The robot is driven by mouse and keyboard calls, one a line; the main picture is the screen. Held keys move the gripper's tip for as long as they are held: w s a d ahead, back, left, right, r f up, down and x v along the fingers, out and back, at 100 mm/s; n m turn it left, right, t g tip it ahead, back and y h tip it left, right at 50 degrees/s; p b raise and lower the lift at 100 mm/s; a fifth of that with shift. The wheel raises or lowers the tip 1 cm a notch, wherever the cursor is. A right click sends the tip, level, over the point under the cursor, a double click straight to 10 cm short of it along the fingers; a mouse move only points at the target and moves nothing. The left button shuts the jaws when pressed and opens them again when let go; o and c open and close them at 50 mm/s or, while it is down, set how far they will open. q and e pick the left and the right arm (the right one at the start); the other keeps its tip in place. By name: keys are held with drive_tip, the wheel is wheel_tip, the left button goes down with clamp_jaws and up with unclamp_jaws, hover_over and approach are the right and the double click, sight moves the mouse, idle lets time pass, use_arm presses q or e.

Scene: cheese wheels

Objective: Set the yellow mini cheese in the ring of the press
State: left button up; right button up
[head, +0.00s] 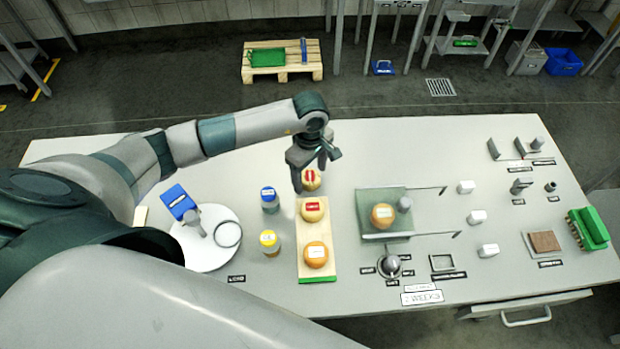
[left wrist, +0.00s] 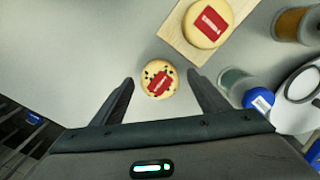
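A small yellow cheese (head: 311,182) with a red label lies on the table just beyond the wooden board; the left wrist view shows dark specks on this cheese (left wrist: 159,79). My left gripper (head: 311,174) is above it, pointing down and partly covering it in the head view. Its fingers are open, one on each side of the cheese in the left wrist view, and hold nothing; contact cannot be told. A white round plate (head: 195,258) with a thin ring (head: 228,234) and a grey post stands to the left. I cannot tell whether it is the press. My right gripper is out of view.
The wooden board (head: 305,282) bears a larger yellow cheese (head: 313,212) and an orange cheese (head: 316,255). Blue-capped (head: 269,200) and yellow-capped (head: 270,243) jars stand left of it. A greenish slab (head: 372,198) with another orange cheese is to the right. The table's back edge is mostly clear.

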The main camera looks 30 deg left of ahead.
sight(310, 175)
use_arm(q)
drive_tip(key=c, duration=1.2)
drive_tip(key=shift+r, duration=0.15)
drive_tip(key=shift+r+b, duration=0.55)
drive_tip(key=shift+b, duration=0.1)
wheel_tip(310, 175, up, 2)
drive_tip(key=shift+w+b, duration=0.1)
drive_tip(key=shift+b, duration=0.7)
drive_tip(key=shift+s+d+r+b, duration=0.2)
drive_tip(key=shift+d+r+b, duration=0.9)
drive_tip(key=shift+d, duration=0.85)
drive_tip(key=shift+s+d+r+b, duration=0.25)
drive_tip(key=shift+d+r+b, duration=0.45)
drive_tip(key=shift+d+r, duration=1)
drive_tip(key=shift+s+d+r+b, duration=0.2)
drive_tip(key=shift+d+r+b, duration=0.8)
drive_tip(key=shift+d, duration=1.15)
